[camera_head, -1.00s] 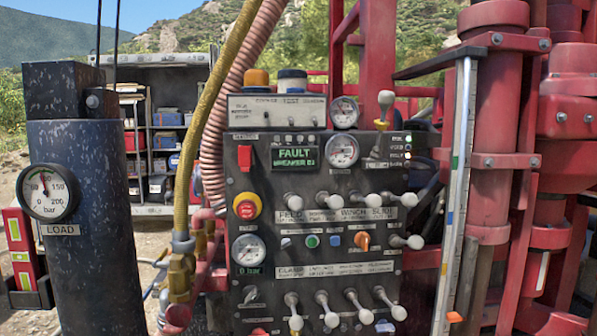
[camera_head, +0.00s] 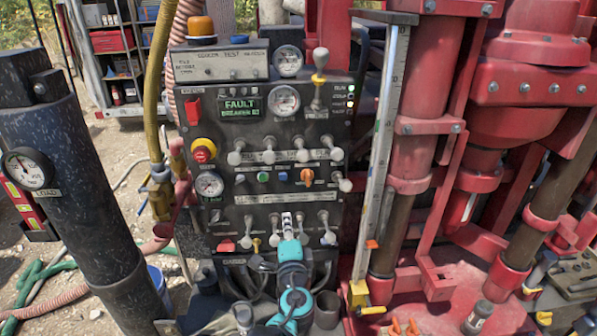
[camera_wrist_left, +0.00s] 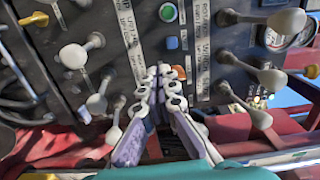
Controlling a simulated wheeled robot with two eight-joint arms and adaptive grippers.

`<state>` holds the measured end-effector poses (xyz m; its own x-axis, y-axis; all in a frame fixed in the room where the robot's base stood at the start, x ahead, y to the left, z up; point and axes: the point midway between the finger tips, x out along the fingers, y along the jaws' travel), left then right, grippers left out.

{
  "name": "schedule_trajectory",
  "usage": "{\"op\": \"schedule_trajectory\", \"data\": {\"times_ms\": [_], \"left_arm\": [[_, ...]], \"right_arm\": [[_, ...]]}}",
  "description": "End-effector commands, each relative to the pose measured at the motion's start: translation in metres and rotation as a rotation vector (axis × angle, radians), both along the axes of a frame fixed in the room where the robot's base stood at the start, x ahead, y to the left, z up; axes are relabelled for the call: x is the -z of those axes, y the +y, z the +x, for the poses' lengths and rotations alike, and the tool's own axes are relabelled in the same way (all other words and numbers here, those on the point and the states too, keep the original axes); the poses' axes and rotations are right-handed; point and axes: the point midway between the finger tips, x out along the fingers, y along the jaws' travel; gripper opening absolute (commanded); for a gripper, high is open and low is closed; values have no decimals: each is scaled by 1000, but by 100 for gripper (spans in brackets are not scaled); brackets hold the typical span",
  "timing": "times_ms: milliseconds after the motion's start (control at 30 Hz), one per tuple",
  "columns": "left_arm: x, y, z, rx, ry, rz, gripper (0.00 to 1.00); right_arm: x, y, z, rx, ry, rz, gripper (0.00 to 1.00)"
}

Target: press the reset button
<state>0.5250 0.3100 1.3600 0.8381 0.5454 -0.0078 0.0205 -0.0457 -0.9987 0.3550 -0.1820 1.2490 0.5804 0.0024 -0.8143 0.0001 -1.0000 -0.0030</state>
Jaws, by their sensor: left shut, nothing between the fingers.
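The black control panel (camera_head: 330,95) carries a green button (camera_head: 263,177) and a blue button (camera_head: 284,177) in its middle row. I cannot read which is the reset button. In the left wrist view the green button (camera_wrist_left: 168,12) and blue button (camera_wrist_left: 172,42) lie just beyond my fingertips. My left gripper (camera_head: 287,219) is shut and empty, pointing at the panel below the blue button, in front of the lower lever row; it also shows in the left wrist view (camera_wrist_left: 160,70). Contact cannot be told. A lit display (camera_head: 239,107) reads FAULT. My right gripper is out of view.
White-knobbed levers (camera_head: 303,156) stand out above the buttons, with more beside my left gripper. An orange selector (camera_head: 307,175) sits right of the blue button. A red emergency knob (camera_head: 203,150) is at left. Red mast parts (camera_head: 420,110) stand close on the right.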

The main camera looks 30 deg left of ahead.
Motion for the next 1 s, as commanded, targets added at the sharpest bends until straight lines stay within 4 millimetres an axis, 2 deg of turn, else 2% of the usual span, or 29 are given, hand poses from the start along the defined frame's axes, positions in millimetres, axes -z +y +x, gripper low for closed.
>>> {"op": "schedule_trajectory", "data": {"times_ms": [33,100,567,733,1000], "left_arm": [[-8,-1,3,6,0,28,0],[-10,-2,4,12,1,53,0],[-10,0,9,14,0,64,0],[-11,13,28,11,0,64,0],[-13,44,78,12,0,64,0]], "right_arm": [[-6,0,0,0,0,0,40],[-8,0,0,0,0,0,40],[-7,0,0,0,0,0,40],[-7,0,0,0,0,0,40],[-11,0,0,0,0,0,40]]}}
